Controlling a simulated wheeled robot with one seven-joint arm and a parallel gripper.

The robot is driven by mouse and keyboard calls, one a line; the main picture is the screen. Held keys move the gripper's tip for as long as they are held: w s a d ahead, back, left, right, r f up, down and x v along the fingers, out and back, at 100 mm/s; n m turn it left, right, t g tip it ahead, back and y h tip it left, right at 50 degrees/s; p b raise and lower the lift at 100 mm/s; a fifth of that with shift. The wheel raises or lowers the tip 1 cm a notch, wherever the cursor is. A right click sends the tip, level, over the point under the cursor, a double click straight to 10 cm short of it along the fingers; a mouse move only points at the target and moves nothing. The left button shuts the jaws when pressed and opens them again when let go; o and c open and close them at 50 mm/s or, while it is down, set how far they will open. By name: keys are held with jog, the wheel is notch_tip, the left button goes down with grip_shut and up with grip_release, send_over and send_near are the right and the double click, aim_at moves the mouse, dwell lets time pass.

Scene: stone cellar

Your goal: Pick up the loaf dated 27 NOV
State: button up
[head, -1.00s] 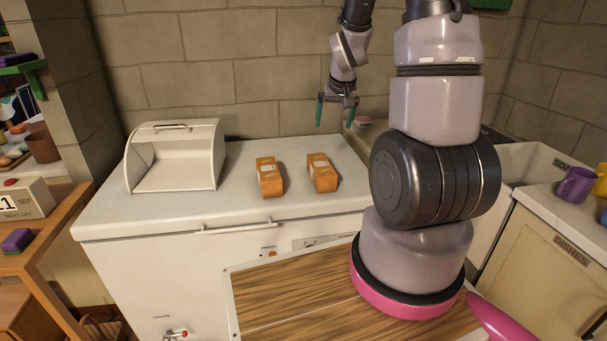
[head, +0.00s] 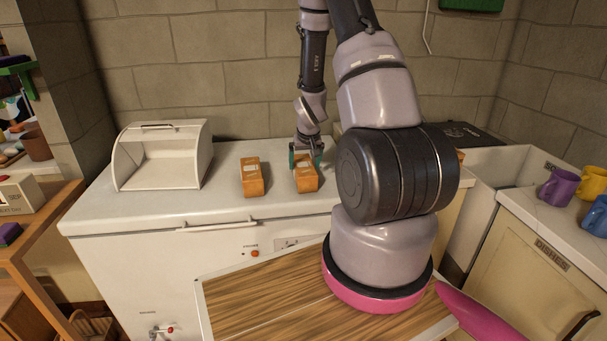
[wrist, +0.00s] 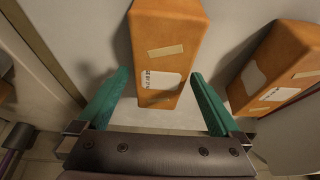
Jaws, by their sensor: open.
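Two orange-brown loaves with pale labels lie on the white chest lid (head: 225,205), a left loaf (head: 252,178) and a right loaf (head: 306,182). My gripper (head: 305,160) is open with green fingers at the far end of the right loaf. In the wrist view a loaf (wrist: 168,45), apparently the right one, has its near end between my open fingers (wrist: 160,80). It is not gripped, and I cannot tell if the fingers touch it. The other loaf (wrist: 275,65) lies tilted at the right there. The label dates are too small to read.
A white bread bin (head: 165,155) stands open on the lid's left. A small orange piece (head: 460,156) shows behind my arm, mostly hidden. A sink and counter with several mugs (head: 558,188) are at the right. The lid's front is clear.

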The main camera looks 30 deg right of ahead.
aim_at(304, 165)
jog(key=x, duration=0.3)
jog(key=shift+w+f, duration=0.2)
jog(key=shift+f, duration=0.15)
jog(key=c, duration=1.3)
jog(key=shift+r, duration=0.15)
